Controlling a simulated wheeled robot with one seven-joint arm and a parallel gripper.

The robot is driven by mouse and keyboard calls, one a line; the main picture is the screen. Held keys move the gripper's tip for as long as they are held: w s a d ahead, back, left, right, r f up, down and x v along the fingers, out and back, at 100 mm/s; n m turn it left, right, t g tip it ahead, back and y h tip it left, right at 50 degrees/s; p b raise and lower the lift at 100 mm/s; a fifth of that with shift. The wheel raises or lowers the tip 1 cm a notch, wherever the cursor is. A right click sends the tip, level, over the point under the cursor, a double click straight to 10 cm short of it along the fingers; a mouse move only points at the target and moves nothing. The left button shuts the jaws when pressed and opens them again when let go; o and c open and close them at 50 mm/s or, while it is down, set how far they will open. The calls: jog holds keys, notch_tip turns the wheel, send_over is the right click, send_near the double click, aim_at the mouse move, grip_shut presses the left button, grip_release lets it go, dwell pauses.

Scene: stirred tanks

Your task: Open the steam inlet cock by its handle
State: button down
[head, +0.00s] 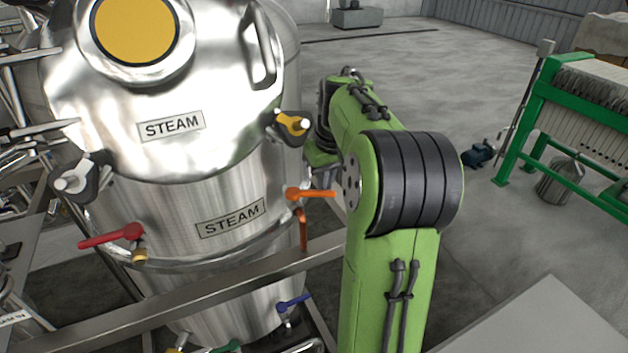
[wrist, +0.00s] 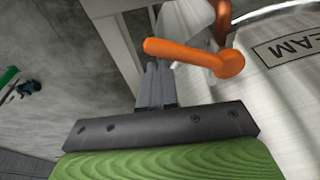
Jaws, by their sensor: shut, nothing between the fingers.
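The orange lever handle (head: 312,194) sticks out to the right from the steel tank, beside the lower STEAM plate (head: 231,217). An orange pipe (head: 302,230) hangs down just below it. In the wrist view the orange handle (wrist: 190,53) lies across the picture, its round hub at the right and its free end at the left. My gripper (wrist: 156,75) is shut and empty, its fingertips close to the free half of the handle. I cannot tell whether they touch it. In the head view my arm mostly hides the gripper.
Red (head: 112,236), yellow (head: 293,123) and blue (head: 294,301) handles also sit on the tank. A steel rail (head: 200,296) crosses in front of it.

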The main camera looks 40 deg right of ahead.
jog(key=w+p+v, duration=0.1)
jog(key=p+v, duration=0.5)
jog(key=v, duration=0.1)
jog(key=shift+w+d+p, duration=0.2)
jog(key=shift+w+p, duration=0.05)
jog(key=shift+p, duration=0.1)
jog(key=shift+r, duration=0.1)
dwell(0.4)
